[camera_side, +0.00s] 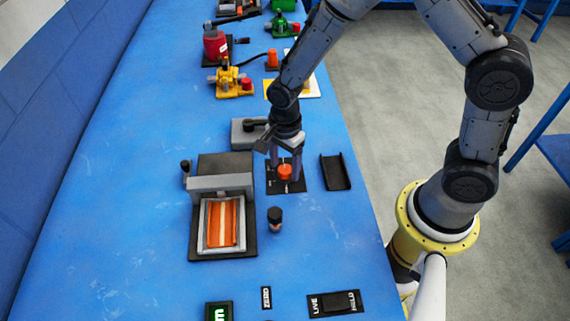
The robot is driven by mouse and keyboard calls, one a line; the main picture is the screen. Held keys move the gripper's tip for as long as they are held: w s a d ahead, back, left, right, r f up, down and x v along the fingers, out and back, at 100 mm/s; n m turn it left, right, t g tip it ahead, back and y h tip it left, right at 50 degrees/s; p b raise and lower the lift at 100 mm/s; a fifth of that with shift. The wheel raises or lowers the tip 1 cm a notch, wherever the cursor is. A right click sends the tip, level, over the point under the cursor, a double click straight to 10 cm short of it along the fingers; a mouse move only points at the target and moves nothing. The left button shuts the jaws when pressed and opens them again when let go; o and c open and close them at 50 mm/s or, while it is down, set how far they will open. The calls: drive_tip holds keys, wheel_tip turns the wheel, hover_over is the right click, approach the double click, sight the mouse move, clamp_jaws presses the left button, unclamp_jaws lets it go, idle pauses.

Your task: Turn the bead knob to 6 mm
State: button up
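An orange knob (285,172) stands on a small black plate with pale marks (272,186); I take it to be the bead knob. The marks are too small to read, so its setting cannot be told. My gripper (285,170) points down over this plate, one finger on each side of the knob. The fingers are apart by about the knob's width. Whether they touch the knob or stand just clear of it cannot be told.
Left of the plate is a dark-based fixture (203,253) with an orange panel in a grey frame. A black-capped cylinder (275,219) stands in front, a black tray (336,172) to the right, a grey block (243,132) behind. A LIVE/HELD switch (337,303) lies at the near edge.

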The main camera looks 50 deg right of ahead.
idle(0.3)
wheel_tip(320, 180, up, 14)
drive_tip(key=shift+f, duration=0.15)
idle(0.4)
wheel_tip(320, 180, up, 9)
drive_tip(key=t, duration=0.3)
hover_over(285, 167)
drive_tip(key=s+d, duration=0.2)
drive_tip(key=d, duration=0.1)
drive_tip(key=s+d+r+n+t, duration=0.1)
drive_tip(key=s+d+r+n, duration=0.1)
drive_tip(key=s+r+n, duration=0.3)
drive_tip(key=shift+s+d+f+n+t, duration=0.25)
drive_tip(key=shift+s+d+f+n, duration=0.15)
drive_tip(key=shift+s+n, duration=1.7)
drive_tip(key=shift+s+d+f+n+t, duration=0.4)
drive_tip(key=shift+s+n, duration=1.35)
drive_tip(key=shift+n, duration=0.55)
drive_tip(key=shift+s+d+f+n+t, duration=0.15)
drive_tip(key=shift+s+d+f+n, duration=0.25)
drive_tip(key=shift+s+n, duration=1.7)
